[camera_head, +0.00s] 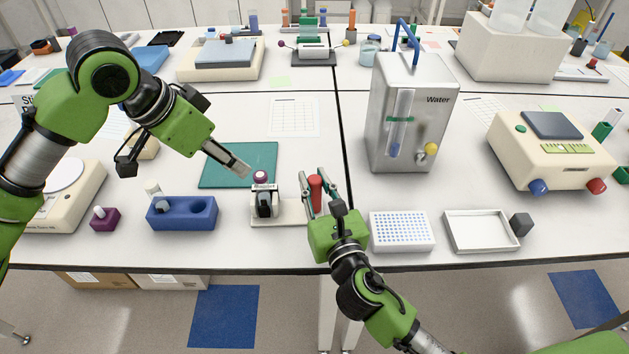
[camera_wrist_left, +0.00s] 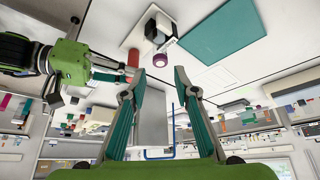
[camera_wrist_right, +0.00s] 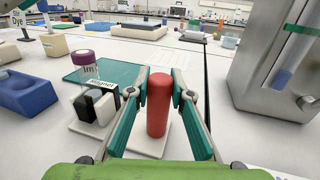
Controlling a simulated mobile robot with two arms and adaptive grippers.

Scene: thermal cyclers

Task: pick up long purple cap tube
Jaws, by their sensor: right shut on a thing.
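The purple-capped tube (camera_head: 260,177) stands upright in a black and white magnet holder (camera_head: 266,203) on a pale base (camera_head: 290,212). Its cap also shows in the left wrist view (camera_wrist_left: 160,60), just beyond the fingertips, and the tube shows in the right wrist view (camera_wrist_right: 84,62). My left gripper (camera_head: 245,170) is open and empty, close to the cap on its upper left in the head view. My right gripper (camera_head: 316,182) is shut on a red upright handle (camera_wrist_right: 158,105) at the right end of that base. The tube's lower part is hidden by the holder.
A teal mat (camera_head: 238,163) lies behind. The water dispenser (camera_head: 407,110) and a white well plate (camera_head: 402,232) stand to the right.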

